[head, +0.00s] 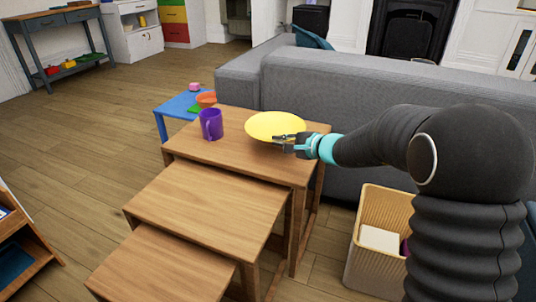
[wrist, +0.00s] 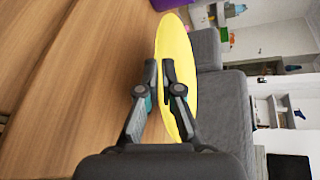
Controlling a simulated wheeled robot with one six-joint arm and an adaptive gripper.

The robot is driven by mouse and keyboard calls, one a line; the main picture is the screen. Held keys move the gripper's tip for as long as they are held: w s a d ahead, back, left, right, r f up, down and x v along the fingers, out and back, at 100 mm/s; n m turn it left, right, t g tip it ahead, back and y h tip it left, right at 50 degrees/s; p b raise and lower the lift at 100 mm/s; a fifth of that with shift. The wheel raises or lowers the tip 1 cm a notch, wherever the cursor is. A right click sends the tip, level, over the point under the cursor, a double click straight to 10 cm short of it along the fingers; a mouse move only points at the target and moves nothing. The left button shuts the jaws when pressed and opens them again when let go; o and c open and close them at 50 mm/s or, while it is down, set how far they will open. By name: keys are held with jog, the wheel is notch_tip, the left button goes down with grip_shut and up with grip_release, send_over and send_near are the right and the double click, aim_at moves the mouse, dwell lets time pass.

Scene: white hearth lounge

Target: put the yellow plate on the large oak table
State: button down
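The yellow plate (head: 272,124) is over the back right part of the large oak table (head: 240,153), the tallest of a nested set. My gripper (head: 285,140) is at the plate's near right rim. In the wrist view the fingers (wrist: 160,72) lie on either side of the rim of the plate (wrist: 180,60), close together, so the gripper looks shut on it. The plate looks roughly level. Its far rim overlaps the table's back edge in the head view; I cannot tell whether its underside touches the tabletop.
A purple mug (head: 211,124) stands on the large table's left end. Two lower oak tables (head: 205,205) step out in front. A grey sofa (head: 340,90) is close behind. A blue table (head: 178,106) with an orange bowl (head: 206,99) is at the back left. A ribbed bin (head: 375,262) stands at right.

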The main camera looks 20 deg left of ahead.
aim_at(269, 162)
jog(key=a+f, duration=0.1)
jog(key=a, duration=0.1)
jog(key=a+f, duration=0.1)
jog(key=shift+w+a+f, duration=0.1)
jog(key=shift+w+a, duration=0.05)
jog(key=shift+a, duration=0.2)
jog(key=shift+f, duration=1.95)
jog(key=c, duration=1.6)
grip_release()
